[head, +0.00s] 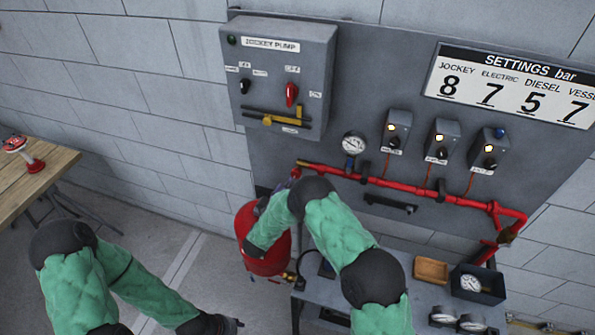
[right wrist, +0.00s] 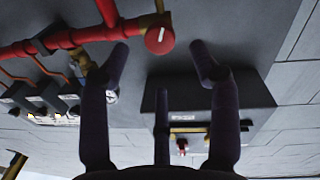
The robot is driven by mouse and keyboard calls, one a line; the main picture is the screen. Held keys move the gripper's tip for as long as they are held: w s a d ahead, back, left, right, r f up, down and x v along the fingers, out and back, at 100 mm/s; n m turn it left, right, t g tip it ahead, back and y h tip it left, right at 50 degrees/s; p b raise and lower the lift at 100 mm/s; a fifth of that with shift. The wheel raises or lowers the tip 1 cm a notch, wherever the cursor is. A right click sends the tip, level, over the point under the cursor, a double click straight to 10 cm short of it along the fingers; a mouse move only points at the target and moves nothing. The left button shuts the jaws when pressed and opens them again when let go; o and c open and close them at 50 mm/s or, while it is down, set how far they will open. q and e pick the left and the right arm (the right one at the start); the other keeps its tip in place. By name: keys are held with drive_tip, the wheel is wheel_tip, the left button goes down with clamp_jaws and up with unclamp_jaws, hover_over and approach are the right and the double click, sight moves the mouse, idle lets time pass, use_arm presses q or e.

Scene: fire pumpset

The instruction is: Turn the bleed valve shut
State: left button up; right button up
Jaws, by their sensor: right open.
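A round red knob (right wrist: 160,40) with a white mark on its face sits at the end of the red pipe in the right wrist view, beside a brass fitting. I take it to be the bleed valve; in the head view a small red part (head: 296,172) shows at the pipe's left end. My right gripper (right wrist: 160,58) is open, its dark fingers spread to either side of the knob in the picture. No finger visibly touches it. In the head view my right gripper (head: 268,200) is mostly hidden by its arm. My left gripper (head: 228,325) is low at the bottom edge, away from the panel.
The red pipe (head: 400,186) runs across the grey panel under a gauge (head: 354,145) and several switch boxes. The jockey pump box (head: 277,75) is above left. A red vessel (head: 265,255) stands below. A wooden table (head: 40,178) is far left; the floor between is clear.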

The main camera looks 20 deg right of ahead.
sight(297, 173)
drive_tip(key=x, duration=0.8)
drive_tip(key=shift+w+d+f+p, duration=0.1)
drive_tip(key=shift+w+d+p, duration=0.1)
drive_tip(key=shift+w+p, duration=0.15)
drive_tip(key=shift+s, duration=0.1)
drive_tip(key=shift+c, duration=0.3)
drive_tip(key=c, duration=1.1)
